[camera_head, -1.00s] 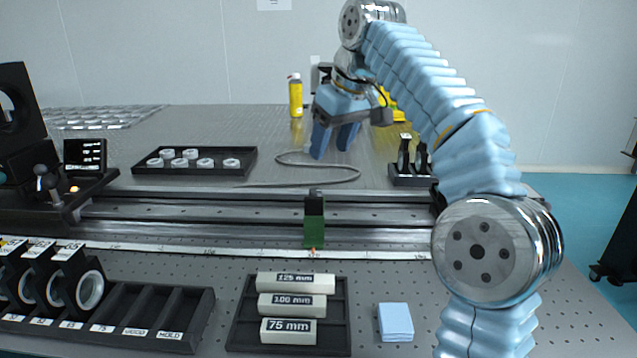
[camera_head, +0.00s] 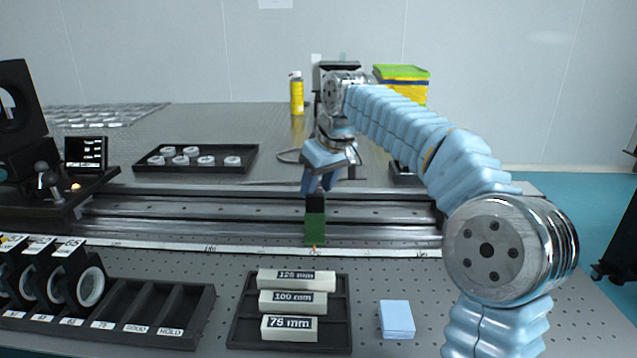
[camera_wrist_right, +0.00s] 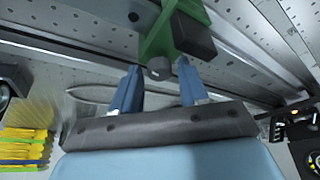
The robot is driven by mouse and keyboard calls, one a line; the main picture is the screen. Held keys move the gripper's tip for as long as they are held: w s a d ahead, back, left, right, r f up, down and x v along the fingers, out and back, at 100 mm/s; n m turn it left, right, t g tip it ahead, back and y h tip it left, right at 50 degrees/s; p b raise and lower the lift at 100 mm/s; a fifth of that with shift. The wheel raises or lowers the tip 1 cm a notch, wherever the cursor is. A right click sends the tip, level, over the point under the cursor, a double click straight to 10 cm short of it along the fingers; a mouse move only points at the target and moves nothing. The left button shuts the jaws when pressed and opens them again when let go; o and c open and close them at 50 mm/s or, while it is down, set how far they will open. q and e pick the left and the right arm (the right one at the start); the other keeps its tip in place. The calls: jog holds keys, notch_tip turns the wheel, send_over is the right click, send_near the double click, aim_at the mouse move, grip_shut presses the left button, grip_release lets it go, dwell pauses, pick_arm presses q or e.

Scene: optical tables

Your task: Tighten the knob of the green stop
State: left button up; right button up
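The green stop (camera_head: 314,229) stands on the rail near the middle of the head view, with a black block on its top. In the right wrist view the green stop (camera_wrist_right: 157,43) is at the top, and its small dark round knob (camera_wrist_right: 158,69) points toward my gripper. My right gripper (camera_head: 319,187) is just behind and above the stop. Its two blue fingers (camera_wrist_right: 159,72) are apart, with the knob's end between or just beyond their tips; I see no contact. My left gripper is not in view.
The dark rail (camera_head: 250,212) runs across the table. Behind it are a tray of white rings (camera_head: 140,165) and a yellow bottle (camera_head: 296,96). In front are a black tray with labelled bars (camera_head: 340,330), a slotted lens rack (camera_head: 195,325) and blue pads (camera_head: 396,319).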

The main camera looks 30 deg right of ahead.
grip_shut()
jog(key=shift+d+n, duration=0.1)
jog(key=shift+n, duration=0.3)
jog(key=n+y, duration=0.1)
jog(key=n, duration=0.1)
jog(key=n+y, duration=0.1)
jog(key=n, duration=0.1)
jog(key=shift+w+d+n+g, duration=0.1)
jog(key=shift+d+n+g, duration=0.05)
jog(key=shift+n+g, duration=0.2)
jog(key=n+g+y, duration=0.1)
jog(key=n, duration=0.3)
jog(key=shift+w+n, duration=0.1)
jog(key=shift+n, duration=0.25)
jog(key=shift+r+g, duration=0.1)
jog(key=shift+g, duration=0.15)
jog(key=shift+o, duration=1.3)
grip_release()
